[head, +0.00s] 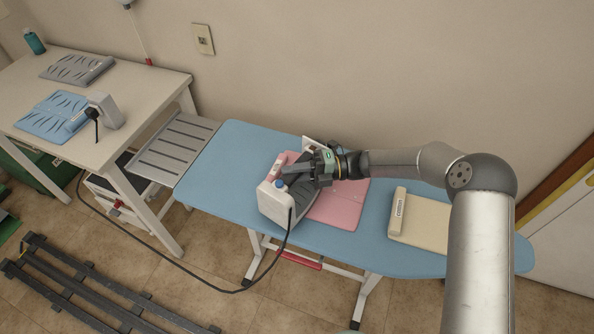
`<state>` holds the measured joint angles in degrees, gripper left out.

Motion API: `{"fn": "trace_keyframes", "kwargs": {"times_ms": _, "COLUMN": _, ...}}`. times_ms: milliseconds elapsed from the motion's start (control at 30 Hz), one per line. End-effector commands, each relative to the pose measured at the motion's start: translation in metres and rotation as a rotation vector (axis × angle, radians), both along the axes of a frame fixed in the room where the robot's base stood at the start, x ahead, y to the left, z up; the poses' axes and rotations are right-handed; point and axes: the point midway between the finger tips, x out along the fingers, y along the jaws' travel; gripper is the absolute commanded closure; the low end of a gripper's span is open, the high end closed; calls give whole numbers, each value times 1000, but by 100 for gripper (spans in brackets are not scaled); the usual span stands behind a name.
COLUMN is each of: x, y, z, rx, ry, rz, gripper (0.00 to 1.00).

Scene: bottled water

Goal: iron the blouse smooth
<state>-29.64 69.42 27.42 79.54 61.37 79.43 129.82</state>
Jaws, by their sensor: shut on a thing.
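My gripper (300,175) is shut on the handle of a white and grey iron (275,206) with a blue knob. The iron is over the left part of a folded pink garment (340,206), probably the blouse. The pink garment lies on the blue ironing board (225,155). The iron and my gripper hide part of it, and its visible right part shows no dark creases. I cannot tell whether the iron's sole touches the cloth.
A folded cream garment (428,222) lies on the board's right part. A grey slatted rest (175,147) adjoins the board's left end. The table holds creased blue (50,117) and grey (75,68) garments. A black cord (185,272) runs from the iron across the floor.

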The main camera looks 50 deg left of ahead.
Motion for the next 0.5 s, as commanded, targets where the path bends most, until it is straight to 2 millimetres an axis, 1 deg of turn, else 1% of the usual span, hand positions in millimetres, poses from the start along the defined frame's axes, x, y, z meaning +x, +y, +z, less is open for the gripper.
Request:
{"fn": "trace_keyframes", "kwargs": {"times_ms": 33, "x": -4, "y": 2, "z": 3, "rx": 4, "ry": 2, "rz": 2, "gripper": 100}}
{"fn": "trace_keyframes", "kwargs": {"times_ms": 300, "x": -18, "y": 8, "z": 1, "rx": 4, "ry": 4, "rz": 2, "gripper": 100}}
{"fn": "trace_keyframes", "kwargs": {"times_ms": 500, "x": -22, "y": 10, "z": -1, "rx": 2, "ry": 2, "rz": 1, "gripper": 100}}
